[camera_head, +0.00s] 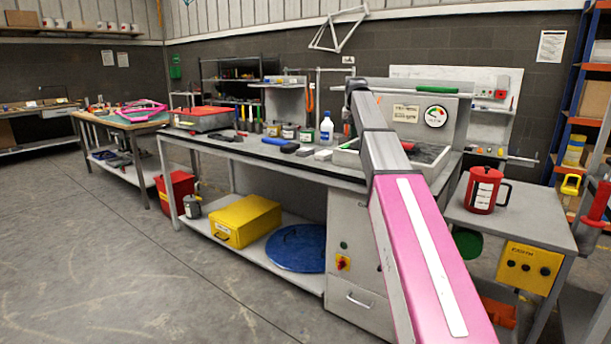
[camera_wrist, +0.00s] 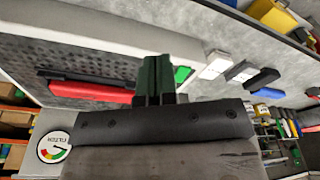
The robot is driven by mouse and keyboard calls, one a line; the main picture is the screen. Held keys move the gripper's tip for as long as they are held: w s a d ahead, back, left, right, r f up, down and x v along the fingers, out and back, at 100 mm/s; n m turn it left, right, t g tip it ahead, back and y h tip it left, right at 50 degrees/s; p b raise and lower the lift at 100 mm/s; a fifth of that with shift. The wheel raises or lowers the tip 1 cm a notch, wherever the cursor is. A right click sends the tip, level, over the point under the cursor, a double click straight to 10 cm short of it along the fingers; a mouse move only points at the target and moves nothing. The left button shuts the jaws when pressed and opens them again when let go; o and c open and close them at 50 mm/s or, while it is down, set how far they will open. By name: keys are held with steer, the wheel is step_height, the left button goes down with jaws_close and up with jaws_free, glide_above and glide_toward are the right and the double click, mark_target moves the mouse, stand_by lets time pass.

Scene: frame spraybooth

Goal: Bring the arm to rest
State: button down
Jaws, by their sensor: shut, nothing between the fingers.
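My gripper (camera_wrist: 158,78) shows in the wrist view as two dark green fingers close together, shut with nothing between them. It is over or near a pale-rimmed tray (camera_wrist: 190,22) with a dark perforated floor. A red tool (camera_wrist: 105,93) and a dark tool lie there, beside the fingers in the picture. In the head view my pink arm reaches from the bottom right up over the workbench (camera_head: 262,158). The fingers cannot be made out there. I cannot tell the gap between fingers and tray.
A red pot (camera_head: 485,188) stands on a side table at right. The floor at left is clear.

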steer(key=s+f, duration=0.5)
steer(key=f, duration=0.5)
steer(key=s+f+g, duration=0.1)
steer(key=s+f, duration=0.4)
steer(key=f, duration=0.5)
steer(key=s+f, duration=0.5)
steer(key=f, duration=0.5)
steer(key=s+f+n, duration=0.1)
steer(key=s+f, duration=1.8)
steer(key=s, duration=0.3)
steer(key=shift+g, duration=0.4)
steer(key=shift+w+f, duration=0.1)
